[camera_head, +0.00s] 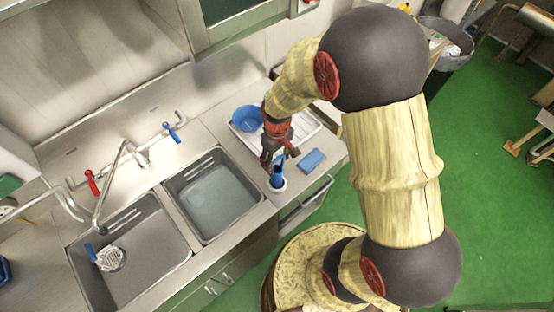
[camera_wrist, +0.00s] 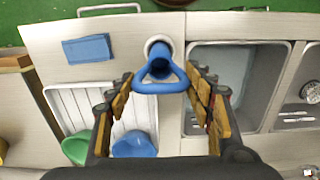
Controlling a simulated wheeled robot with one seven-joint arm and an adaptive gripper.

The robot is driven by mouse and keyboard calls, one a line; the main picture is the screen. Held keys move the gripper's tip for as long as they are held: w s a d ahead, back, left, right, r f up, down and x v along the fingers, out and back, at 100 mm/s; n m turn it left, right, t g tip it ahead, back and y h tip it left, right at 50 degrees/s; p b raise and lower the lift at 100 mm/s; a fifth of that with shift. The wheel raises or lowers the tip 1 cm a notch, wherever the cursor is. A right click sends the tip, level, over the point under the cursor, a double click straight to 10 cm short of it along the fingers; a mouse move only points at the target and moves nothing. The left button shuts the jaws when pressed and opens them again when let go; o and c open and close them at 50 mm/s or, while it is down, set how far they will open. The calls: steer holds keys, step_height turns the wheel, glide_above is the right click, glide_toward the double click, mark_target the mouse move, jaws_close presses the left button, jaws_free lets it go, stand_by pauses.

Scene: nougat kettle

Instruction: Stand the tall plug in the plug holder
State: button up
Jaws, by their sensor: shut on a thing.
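The tall plug is blue with a triangular loop handle, seen in the wrist view (camera_wrist: 161,82) and in the head view (camera_head: 278,172). My gripper (camera_wrist: 160,80) is shut on its handle, with a finger on each side; it also shows in the head view (camera_head: 277,157), pointing down. The plug holder is a small white round cup on the counter, seen in the wrist view (camera_wrist: 150,41) and in the head view (camera_head: 277,186). The plug's lower end lines up with the cup's mouth and looks upright; I cannot tell how deep it sits.
Behind are a white drying tray (camera_wrist: 62,98), a blue bowl (camera_head: 247,118) and a green bowl (camera_wrist: 76,148). A sink basin (camera_head: 213,195) is left of the holder. The counter's front edge is close.

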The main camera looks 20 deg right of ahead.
steer(key=shift+f, duration=0.35)
steer(key=o, duration=1.8)
step_height(320, 180, up, 12)
